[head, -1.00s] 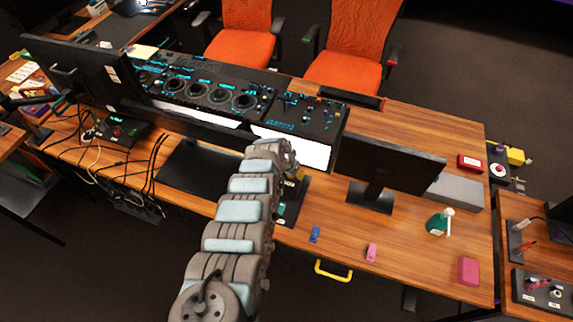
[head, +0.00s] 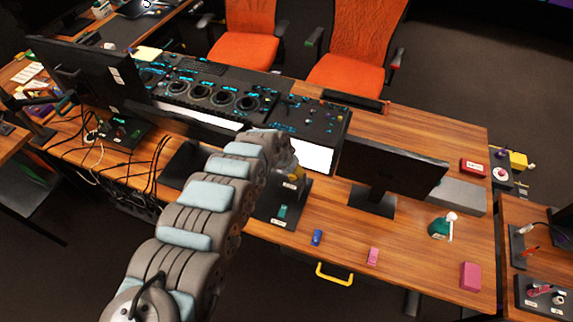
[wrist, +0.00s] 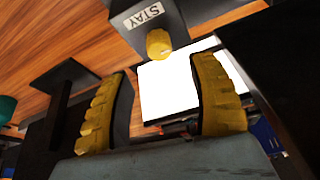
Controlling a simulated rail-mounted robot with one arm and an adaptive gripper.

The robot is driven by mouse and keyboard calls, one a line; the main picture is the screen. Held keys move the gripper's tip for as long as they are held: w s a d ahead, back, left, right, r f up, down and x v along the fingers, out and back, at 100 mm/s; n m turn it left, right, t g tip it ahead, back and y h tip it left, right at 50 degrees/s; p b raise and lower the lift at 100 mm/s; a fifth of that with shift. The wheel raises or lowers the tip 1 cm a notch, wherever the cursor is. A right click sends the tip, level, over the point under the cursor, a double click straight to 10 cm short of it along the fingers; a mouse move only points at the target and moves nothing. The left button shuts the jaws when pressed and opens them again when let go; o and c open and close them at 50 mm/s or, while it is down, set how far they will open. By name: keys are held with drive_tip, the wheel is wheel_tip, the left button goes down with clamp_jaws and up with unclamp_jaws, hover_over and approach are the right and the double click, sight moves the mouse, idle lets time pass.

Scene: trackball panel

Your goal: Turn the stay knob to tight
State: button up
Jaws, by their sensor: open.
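The stay knob (wrist: 158,43) is a small yellow knob below a dark block with a white "STAY" label (wrist: 145,15) in the wrist view. My gripper (wrist: 160,100) is open there, with its two yellow ribbed fingers spread apart. The knob lies beyond the fingertips, roughly in line with the gap between them, and nothing is held. In the head view my gripper (head: 292,172) is over the dark panel (head: 262,211) at the desk's front, and it hides much of the panel's upper part. The knob's turn position cannot be told.
A monitor (head: 395,165) stands just right of the panel. A blue block (head: 317,237) and a pink block (head: 373,256) lie on the desk (head: 345,232) to the right. A large control console (head: 210,90) is behind. Black cables (head: 155,165) run at the left.

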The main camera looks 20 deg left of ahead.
drive_tip(key=shift+v, duration=2.4)
